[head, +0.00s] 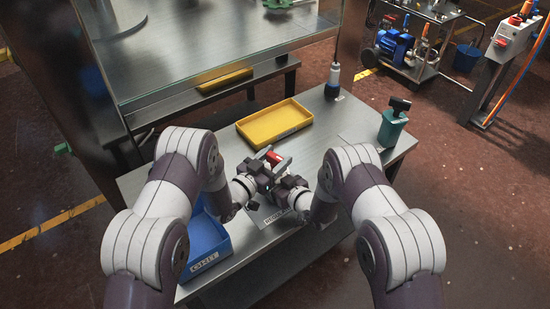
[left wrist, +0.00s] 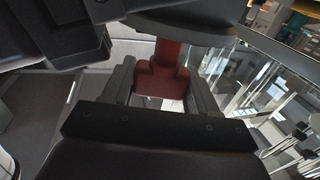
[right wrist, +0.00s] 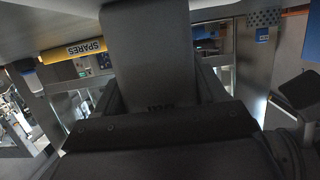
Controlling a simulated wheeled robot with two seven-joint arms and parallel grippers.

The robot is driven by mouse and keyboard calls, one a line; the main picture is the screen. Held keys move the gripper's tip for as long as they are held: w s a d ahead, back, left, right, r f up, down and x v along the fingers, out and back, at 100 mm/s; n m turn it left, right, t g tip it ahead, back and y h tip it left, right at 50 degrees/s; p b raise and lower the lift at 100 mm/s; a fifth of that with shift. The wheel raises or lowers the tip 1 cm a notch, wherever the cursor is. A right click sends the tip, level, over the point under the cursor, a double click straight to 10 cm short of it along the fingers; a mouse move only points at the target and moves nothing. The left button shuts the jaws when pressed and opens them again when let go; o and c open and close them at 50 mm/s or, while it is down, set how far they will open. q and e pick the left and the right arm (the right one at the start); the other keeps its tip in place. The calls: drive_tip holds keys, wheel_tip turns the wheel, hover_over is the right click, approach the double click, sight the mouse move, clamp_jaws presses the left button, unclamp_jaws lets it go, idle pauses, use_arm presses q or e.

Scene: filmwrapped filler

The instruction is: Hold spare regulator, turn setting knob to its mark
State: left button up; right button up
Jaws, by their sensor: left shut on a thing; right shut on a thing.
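The regulator shows as a small red body (head: 273,156) between my two grippers in the head view. In the left wrist view its red block (left wrist: 160,78) sits between the fingers, with a wide dark grey round part above it. My left gripper (head: 264,166) is shut on the red body, above the bench. My right gripper (head: 286,184) is close beside it, shut on a grey part (right wrist: 150,55) that fills the space between its fingers in the right wrist view. The setting knob and its mark cannot be told apart; the grippers hide most of the regulator.
A yellow tray (head: 302,127) lies behind the grippers on the metal bench (head: 222,158). A blue bin (head: 212,252) is at front left. A teal container (head: 379,142) with a dark top stands right. A white-and-blue bottle (head: 338,74) stands at the back. A label plate (head: 276,217) lies below the grippers.

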sight(275, 156)
use_arm(q)
drive_tip(key=m+g+h, duration=0.2)
drive_tip(key=m+g, duration=0.1)
drive_tip(key=g, duration=0.1)
drive_tip(key=m+g+h, duration=0.3)
drive_tip(key=g, duration=0.1)
drive_tip(key=shift+w+h, duration=0.1)
drive_tip(key=shift+h, duration=0.2)
drive_tip(key=m+g, duration=0.2)
drive_tip(key=g, duration=0.1)
drive_tip(key=m+g+h, duration=0.1)
drive_tip(key=m+g, duration=0.2)
drive_tip(key=g, duration=0.1)
drive_tip(key=shift+g, duration=0.3)
use_arm(e)
drive_tip(key=shift+a, duration=0.1)
use_arm(q)
drive_tip(key=shift+m+g, duration=0.4)
drive_tip(key=shift+g, duration=0.1)
drive_tip(key=o, duration=1)
wheel_tip(275, 156, up, 10)
drive_tip(key=shift+r, duration=0.1)
